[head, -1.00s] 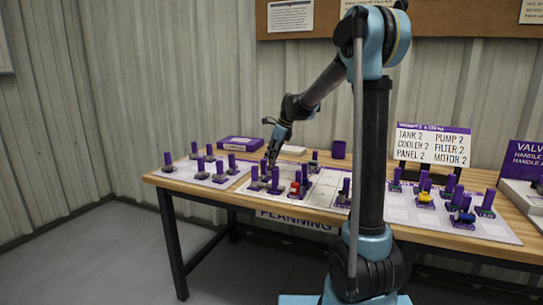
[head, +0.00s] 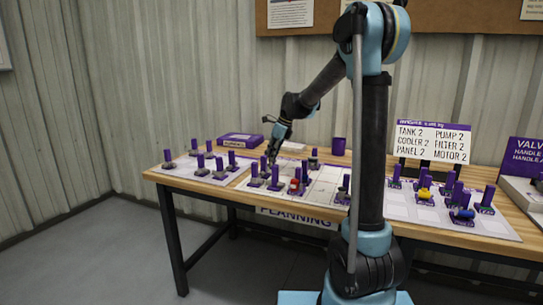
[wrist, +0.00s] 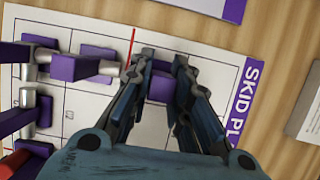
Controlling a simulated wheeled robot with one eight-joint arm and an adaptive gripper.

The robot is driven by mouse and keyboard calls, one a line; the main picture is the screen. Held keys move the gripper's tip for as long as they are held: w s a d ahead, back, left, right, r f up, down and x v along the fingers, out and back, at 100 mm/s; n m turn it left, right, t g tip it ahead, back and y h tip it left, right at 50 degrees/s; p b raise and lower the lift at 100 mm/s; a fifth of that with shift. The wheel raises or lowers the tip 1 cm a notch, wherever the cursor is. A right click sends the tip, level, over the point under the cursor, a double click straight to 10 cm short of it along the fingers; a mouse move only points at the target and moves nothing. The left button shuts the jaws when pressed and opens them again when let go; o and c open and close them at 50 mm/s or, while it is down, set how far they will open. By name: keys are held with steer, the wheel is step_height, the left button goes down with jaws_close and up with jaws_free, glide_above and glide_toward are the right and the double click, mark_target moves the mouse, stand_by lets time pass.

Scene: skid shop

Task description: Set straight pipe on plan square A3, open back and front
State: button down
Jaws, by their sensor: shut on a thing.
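In the wrist view my gripper (wrist: 162,62) is shut on a piece with a purple handle (wrist: 160,86), taken to be the straight pipe. Its pipe body is hidden by the fingers, so I cannot tell which ways its ends face. It is over or on the white skid plan (wrist: 205,50), near a red line; contact and the square's name cannot be told. In the head view my gripper (head: 272,152) is low over the back left part of the plan (head: 322,194), and the held piece is not clear.
Purple-handled grey pieces (wrist: 78,67) stand close by at the left in the wrist view, with a red part (wrist: 22,160) at the lower left. More pieces stand on the left sheet (head: 180,170) and the right sheet (head: 400,207). A purple cup (head: 338,146) stands behind.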

steer(key=shift+f, duration=0.5)
steer(key=c, duration=1.4)
jaws_free()
steer(key=shift+r, duration=0.6)
steer(key=shift+r, duration=3.5)
